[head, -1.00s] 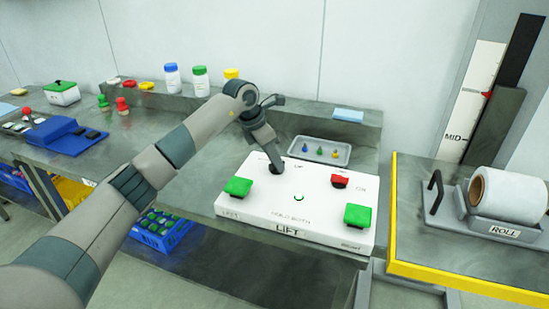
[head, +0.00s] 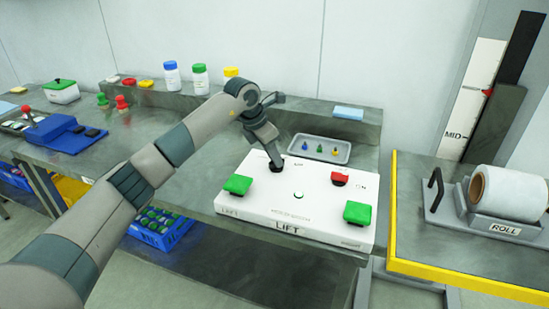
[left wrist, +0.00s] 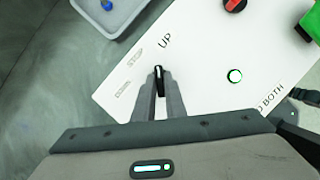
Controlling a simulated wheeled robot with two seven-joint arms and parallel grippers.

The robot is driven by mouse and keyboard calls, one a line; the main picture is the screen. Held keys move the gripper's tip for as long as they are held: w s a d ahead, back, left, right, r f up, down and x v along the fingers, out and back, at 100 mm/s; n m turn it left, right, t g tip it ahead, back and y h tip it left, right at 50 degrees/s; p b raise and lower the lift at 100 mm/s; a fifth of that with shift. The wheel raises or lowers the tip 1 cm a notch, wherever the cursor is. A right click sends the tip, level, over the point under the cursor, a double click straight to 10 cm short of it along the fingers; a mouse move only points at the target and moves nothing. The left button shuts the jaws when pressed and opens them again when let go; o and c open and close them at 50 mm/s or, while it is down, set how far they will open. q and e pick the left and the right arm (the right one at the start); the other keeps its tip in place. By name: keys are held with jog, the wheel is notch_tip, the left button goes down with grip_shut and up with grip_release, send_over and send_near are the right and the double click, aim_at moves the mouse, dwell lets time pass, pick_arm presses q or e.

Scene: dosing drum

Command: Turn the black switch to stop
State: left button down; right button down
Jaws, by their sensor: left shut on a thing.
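The black switch (left wrist: 158,72) stands on the white LIFT panel (head: 290,212), towards its back left. My left gripper (head: 275,165) reaches down to it. In the left wrist view my left gripper (left wrist: 160,90) has both fingers closed on the switch. Printed labels lie beside it, with "UP" and what reads like "STOP" near the fingertips. The head view mostly hides the switch behind the gripper. My right gripper is not in view.
The panel also bears two green buttons (head: 237,184) (head: 357,213), a red knob (head: 339,178) and a small green ring light (head: 298,195). A grey tray (head: 345,158) with small coloured pieces stands just behind. A yellow-edged table (head: 460,284) with a roll is at right.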

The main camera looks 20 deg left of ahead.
pick_arm(q)
jog(key=shift+f+n, duration=0.1)
jog(key=shift+n, duration=0.6)
jog(key=shift+n+t+y+b, duration=0.3)
jog(key=shift+n+y+b, duration=0.1)
jog(key=n, duration=0.1)
jog(key=n+y+b, duration=0.1)
jog(key=n, duration=0.1)
jog(key=shift+s+d+t, duration=0.1)
jog(key=shift+d+t, duration=0.1)
jog(key=shift+t, duration=0.1)
jog(key=shift+n+y+b, duration=0.5)
jog(key=shift+n+b, duration=0.35)
jog(key=shift+n, duration=0.55)
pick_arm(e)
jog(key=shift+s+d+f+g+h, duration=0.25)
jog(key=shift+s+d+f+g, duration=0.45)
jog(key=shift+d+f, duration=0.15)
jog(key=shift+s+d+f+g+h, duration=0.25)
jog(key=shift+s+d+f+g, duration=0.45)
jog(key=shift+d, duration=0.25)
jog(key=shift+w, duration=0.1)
pick_arm(q)
jog(key=c, duration=1.8)
grip_release()
